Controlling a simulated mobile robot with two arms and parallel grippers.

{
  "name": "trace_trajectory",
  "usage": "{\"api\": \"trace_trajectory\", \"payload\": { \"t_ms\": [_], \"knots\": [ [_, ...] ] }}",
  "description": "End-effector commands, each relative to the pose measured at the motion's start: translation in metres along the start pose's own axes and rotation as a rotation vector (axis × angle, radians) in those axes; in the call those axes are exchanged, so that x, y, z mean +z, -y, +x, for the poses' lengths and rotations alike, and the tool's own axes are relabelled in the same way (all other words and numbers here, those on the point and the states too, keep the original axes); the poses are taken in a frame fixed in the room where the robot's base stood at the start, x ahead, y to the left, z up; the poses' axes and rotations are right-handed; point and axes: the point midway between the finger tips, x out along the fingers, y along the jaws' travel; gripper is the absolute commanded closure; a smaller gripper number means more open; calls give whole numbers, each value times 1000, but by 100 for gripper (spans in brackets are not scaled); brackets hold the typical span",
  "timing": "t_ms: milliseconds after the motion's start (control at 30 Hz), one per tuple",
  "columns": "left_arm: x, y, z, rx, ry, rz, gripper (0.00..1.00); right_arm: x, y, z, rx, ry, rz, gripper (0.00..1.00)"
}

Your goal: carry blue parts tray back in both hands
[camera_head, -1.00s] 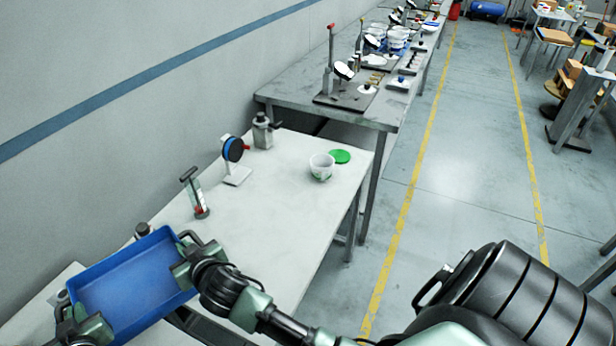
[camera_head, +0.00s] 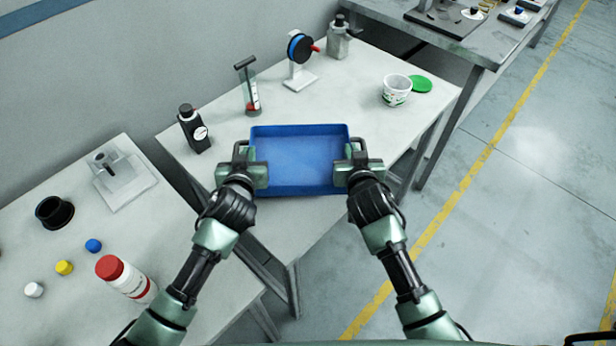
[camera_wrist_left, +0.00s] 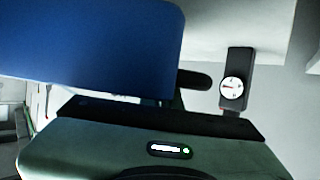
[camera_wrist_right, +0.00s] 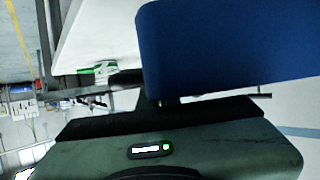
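The blue parts tray (camera_head: 299,158) is empty and looks about level in the head view, over the front part of a white table. My left gripper (camera_head: 246,168) is at the tray's left side and my right gripper (camera_head: 354,167) is at its right side, both seemingly closed on its side walls. The blue tray wall fills the upper left of the left wrist view (camera_wrist_left: 90,45) and the upper right of the right wrist view (camera_wrist_right: 230,45). The fingertips are largely hidden. I cannot tell whether the tray touches the table.
The white table (camera_head: 360,85) carries a black gauge device (camera_head: 194,130), a red-based tool (camera_head: 250,90), a reel stand (camera_head: 300,60), a metal canister (camera_head: 339,40), a white tub (camera_head: 396,90) and a green lid (camera_head: 421,84). Left table: red-capped bottle (camera_head: 126,278), several caps. Floor at right is clear.

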Motion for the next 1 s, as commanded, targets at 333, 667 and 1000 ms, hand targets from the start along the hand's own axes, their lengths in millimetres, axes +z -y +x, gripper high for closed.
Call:
{"api": "trace_trajectory", "payload": {
  "t_ms": [333, 667, 1000],
  "knots": [
    [4, 1, 2, -2, -2, 1, 100, 4, -1, 2, 2, -2, 0, 100],
    [7, 1, 4, -2, -2, 1, 100, 7, -1, 4, 2, -2, 0, 100],
    [24, 1, 11, -2, -2, 1, 100, 24, -1, 11, 2, -2, -1, 100]
  ]
}}
